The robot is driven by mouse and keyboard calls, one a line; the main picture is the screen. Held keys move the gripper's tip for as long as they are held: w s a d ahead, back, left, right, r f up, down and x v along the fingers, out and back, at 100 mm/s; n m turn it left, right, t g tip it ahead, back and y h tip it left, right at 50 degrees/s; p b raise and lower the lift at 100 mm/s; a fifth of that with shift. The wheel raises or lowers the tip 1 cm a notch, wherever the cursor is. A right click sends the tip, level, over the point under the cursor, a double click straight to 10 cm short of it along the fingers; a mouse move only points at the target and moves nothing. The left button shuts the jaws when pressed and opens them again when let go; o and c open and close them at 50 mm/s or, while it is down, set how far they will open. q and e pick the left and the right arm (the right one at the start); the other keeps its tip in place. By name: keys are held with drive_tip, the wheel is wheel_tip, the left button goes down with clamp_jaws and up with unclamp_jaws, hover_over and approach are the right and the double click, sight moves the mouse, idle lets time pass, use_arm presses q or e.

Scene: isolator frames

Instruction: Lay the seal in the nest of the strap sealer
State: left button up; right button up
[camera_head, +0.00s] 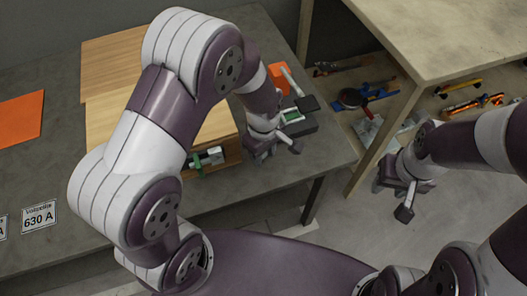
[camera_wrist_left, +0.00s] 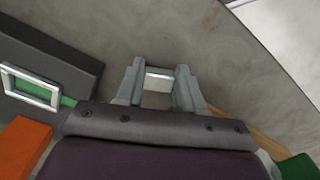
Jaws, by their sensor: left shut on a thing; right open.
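My left gripper (camera_head: 270,153) is over the grey table near its right end. In the left wrist view the left gripper (camera_wrist_left: 160,84) is shut on the seal (camera_wrist_left: 158,80), a small pale metal piece between its fingertips. I cannot make out the seal in the head view. In the left wrist view the sealer (camera_wrist_left: 48,60) lies at the left, apart from the seal, with a metal frame over green. My right gripper (camera_head: 398,194) is open and empty.
A wooden box (camera_head: 218,125) stands left of the left gripper, with a green and metal item (camera_head: 207,158) at its front. An orange sheet (camera_head: 20,118) and a label plate (camera_head: 39,216) lie further left. Tools (camera_head: 352,97) lie on a shelf at the right.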

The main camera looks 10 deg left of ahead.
use_arm(q)
drive_tip(key=o, duration=1)
drive_tip(key=shift+f, duration=0.15)
drive_tip(key=shift+o, duration=0.2)
wheel_tip(320, 180, up, 12)
drive_tip(key=p, duration=0.3)
drive_tip(key=shift+r, duration=0.2)
